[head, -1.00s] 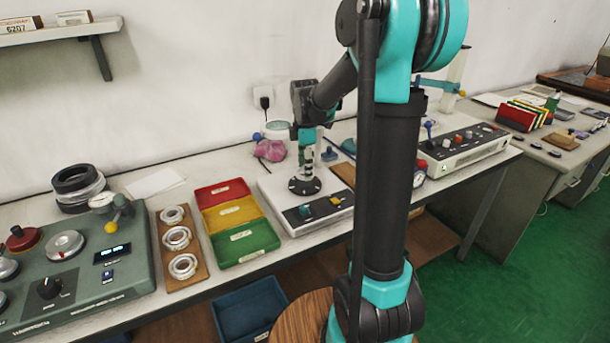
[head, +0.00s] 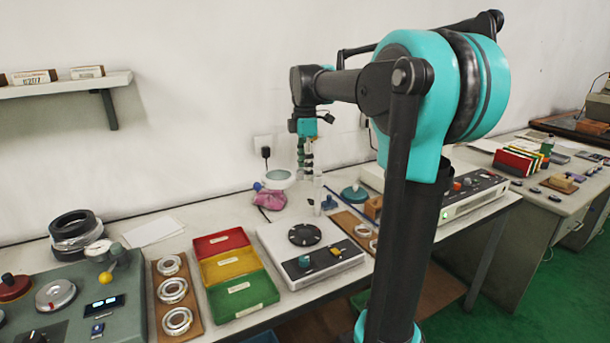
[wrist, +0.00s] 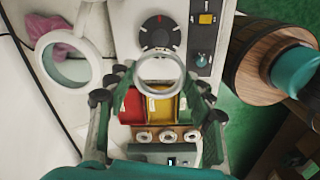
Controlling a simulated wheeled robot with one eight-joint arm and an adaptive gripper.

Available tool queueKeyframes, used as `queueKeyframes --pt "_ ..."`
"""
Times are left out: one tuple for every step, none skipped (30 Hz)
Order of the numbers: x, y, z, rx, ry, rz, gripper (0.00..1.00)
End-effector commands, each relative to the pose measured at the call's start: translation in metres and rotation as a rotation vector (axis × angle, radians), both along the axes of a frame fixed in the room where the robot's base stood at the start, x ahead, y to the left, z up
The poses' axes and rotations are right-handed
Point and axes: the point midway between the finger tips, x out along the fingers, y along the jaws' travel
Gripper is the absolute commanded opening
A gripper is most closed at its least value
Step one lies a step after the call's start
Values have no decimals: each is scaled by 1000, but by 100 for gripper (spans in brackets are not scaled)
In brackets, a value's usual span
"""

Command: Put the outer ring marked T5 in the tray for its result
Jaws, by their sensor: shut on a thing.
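My gripper (head: 305,165) hangs in the air above the back of the white tester (head: 312,264), fingers down. In the wrist view my gripper (wrist: 160,82) is shut on a pale metal ring (wrist: 160,92), held at the fingertips. No T5 mark is readable on it, and in the head view I cannot make the ring out clearly. The tester's black turntable (head: 305,235) is bare. Left of the tester stand three trays: red (head: 222,241), yellow (head: 231,265) and green (head: 243,294). They look empty apart from pale labels I cannot read.
A wooden board (head: 184,327) with three rings lies left of the trays. Beyond it is a grey-green instrument (head: 130,285) with a lit display. A round magnifier (head: 279,179) and pink cloth (head: 269,199) are behind the tester. Another board with rings lies to its right.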

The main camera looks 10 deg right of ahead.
Motion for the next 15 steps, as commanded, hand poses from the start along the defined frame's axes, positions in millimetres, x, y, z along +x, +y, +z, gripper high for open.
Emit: queueKeyframes --pt "0 0 2 0 0 0 16" --pt "0 0 4 0 0 0 16" --pt "0 0 6 0 0 0 16" --pt "0 0 7 0 0 0 16" --pt "0 0 8 0 0 0 16" --pt "0 0 10 0 0 0 16" --pt "0 0 11 0 0 0 16" --pt "0 0 13 0 0 0 16" --pt "0 0 14 0 0 0 16" --pt "0 0 16 0 0 0 16" --pt "0 0 17 0 0 0 16" --pt "0 0 19 0 0 0 16" --pt "0 0 20 0 0 0 16" --pt "0 0 22 0 0 0 16" --pt "0 0 24 0 0 0 16"
